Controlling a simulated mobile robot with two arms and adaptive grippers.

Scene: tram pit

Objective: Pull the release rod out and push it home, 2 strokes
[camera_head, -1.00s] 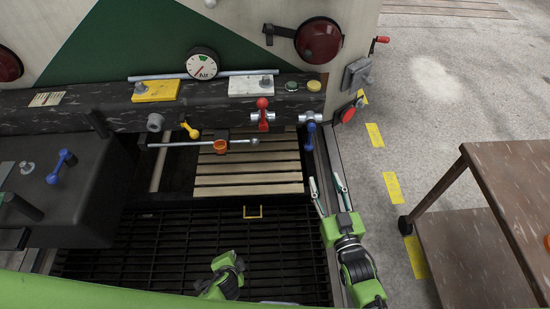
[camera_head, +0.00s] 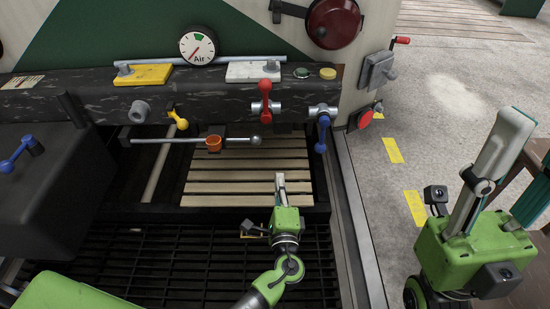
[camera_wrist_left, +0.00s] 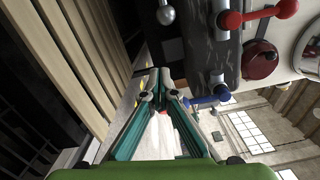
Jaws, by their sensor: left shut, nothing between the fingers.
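The release rod (camera_head: 190,141) is a silver horizontal bar with a ball knob (camera_head: 257,140) at its right end and an orange collar (camera_head: 214,142) along it. It hangs below the dark beam, in front of wooden slats. My left gripper (camera_head: 280,178) is shut and empty, below and slightly right of the knob, apart from it. In the left wrist view its fingers (camera_wrist_left: 158,82) come together, and the ball knob (camera_wrist_left: 165,14) shows at the top. My right gripper (camera_head: 527,158) is large at the right edge, its fingers spread apart, away from the rod.
A dark box (camera_head: 45,200) stands at left. Grating (camera_head: 160,260) covers the pit floor. A brown cart (camera_head: 540,148) is partly hidden at right.

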